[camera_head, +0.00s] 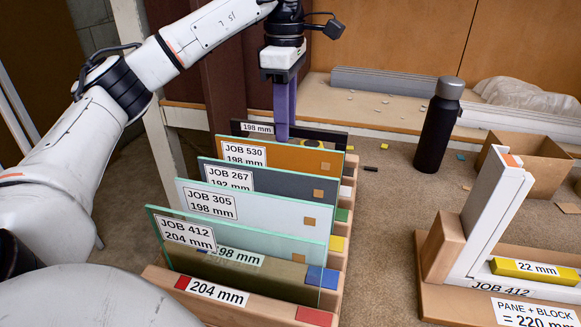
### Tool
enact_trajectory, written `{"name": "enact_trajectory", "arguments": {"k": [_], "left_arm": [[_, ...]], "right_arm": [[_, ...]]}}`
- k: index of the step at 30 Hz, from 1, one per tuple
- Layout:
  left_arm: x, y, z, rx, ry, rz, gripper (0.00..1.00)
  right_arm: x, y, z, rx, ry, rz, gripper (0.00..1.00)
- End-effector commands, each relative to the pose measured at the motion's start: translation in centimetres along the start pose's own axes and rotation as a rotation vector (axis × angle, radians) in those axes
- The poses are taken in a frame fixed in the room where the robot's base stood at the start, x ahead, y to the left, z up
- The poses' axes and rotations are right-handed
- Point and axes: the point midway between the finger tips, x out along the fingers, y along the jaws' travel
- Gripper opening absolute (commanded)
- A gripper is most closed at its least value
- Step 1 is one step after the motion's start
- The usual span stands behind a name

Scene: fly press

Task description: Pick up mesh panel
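A rack (341,215) holds several upright panels in a row. At its far end stands a dark panel (325,135) with a 198 mm label; it may be the mesh panel, but its face is mostly hidden by the orange JOB 530 panel (290,160) in front. My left gripper (285,136) comes down from above with its purple fingers at the top edge of the dark panel, just behind the orange one. The fingers overlap in this view, so I cannot tell whether they are apart or closed on the panel. My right gripper is not in view.
Nearer in the rack stand the JOB 267 (290,186), JOB 305 (270,212) and glass JOB 412 (240,240) panels. A black bottle (438,130) and cardboard box (530,165) stand at right. A wooden fixture (445,300) is front right.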

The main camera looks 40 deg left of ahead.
Motion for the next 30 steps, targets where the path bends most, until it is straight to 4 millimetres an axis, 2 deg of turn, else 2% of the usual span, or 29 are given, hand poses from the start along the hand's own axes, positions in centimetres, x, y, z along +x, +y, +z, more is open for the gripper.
{"name": "enact_trajectory", "arguments": {"k": [1,5,15,23,24,29,30], "left_arm": [[0.9,0.0,0.0,0.000,0.000,-0.002,0.31],[1.4,0.0,0.0,0.000,0.000,-0.001,0.31],[5.8,-0.1,-0.1,0.000,0.001,-0.001,0.31],[6.3,0.0,-0.1,0.001,-0.001,0.001,0.31],[6.3,0.0,-0.1,0.001,-0.001,0.001,0.30],[6.3,0.0,0.0,0.001,-0.001,0.001,0.03],[6.3,0.0,0.0,0.001,-0.001,0.001,0.00]], "right_arm": [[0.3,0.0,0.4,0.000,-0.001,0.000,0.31],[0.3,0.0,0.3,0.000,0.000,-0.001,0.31],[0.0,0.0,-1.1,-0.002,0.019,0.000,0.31],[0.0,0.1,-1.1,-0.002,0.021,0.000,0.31],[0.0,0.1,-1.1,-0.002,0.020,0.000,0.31],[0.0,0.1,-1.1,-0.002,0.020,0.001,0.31],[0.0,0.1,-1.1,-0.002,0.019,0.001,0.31]]}}
